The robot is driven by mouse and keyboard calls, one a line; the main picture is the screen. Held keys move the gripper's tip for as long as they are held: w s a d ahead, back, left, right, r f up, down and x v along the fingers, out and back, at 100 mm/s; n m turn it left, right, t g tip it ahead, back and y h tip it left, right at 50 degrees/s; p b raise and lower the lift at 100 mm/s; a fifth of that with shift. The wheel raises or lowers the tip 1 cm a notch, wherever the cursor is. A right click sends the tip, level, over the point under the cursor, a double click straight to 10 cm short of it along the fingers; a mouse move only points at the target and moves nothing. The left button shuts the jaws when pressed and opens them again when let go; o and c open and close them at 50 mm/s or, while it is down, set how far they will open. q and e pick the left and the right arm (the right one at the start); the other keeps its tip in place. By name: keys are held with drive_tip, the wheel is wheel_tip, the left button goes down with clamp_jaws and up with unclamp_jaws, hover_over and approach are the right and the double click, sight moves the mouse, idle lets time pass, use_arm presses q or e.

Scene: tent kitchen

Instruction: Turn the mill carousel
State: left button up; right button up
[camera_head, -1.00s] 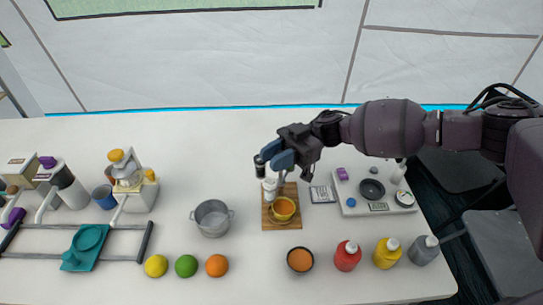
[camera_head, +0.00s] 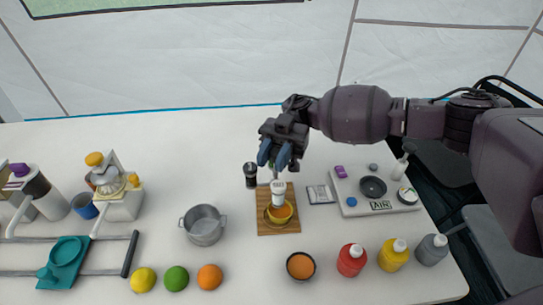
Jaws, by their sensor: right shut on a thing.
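The mill carousel stands behind the wooden board, partly hidden by my right gripper. Its black mill (camera_head: 250,175) shows at the left and its white mill (camera_head: 278,192) at the front, overlapping the far edge of a yellow bowl. My right gripper (camera_head: 274,160) points down over the carousel, its blue fingertips close together. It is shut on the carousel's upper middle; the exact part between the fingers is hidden. A dark piece shows just right of the fingers, too small to identify. My left gripper is out of view.
The yellow bowl (camera_head: 281,212) sits on the wooden board (camera_head: 285,229). Fruit, an orange-filled bowl (camera_head: 300,266) and sauce bottles (camera_head: 352,260) line the front. Clear table lies behind the pot.

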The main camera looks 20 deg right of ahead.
drive_tip(key=o, duration=0.9)
drive_tip(key=shift+w+d, duration=0.3)
drive_tip(key=shift+w, duration=0.05)
drive_tip(key=b+v, duration=0.2)
drive_tip(key=v, duration=0.7)
drive_tip(key=shift+w+d, duration=0.25)
drive_tip(key=shift+d, duration=0.05)
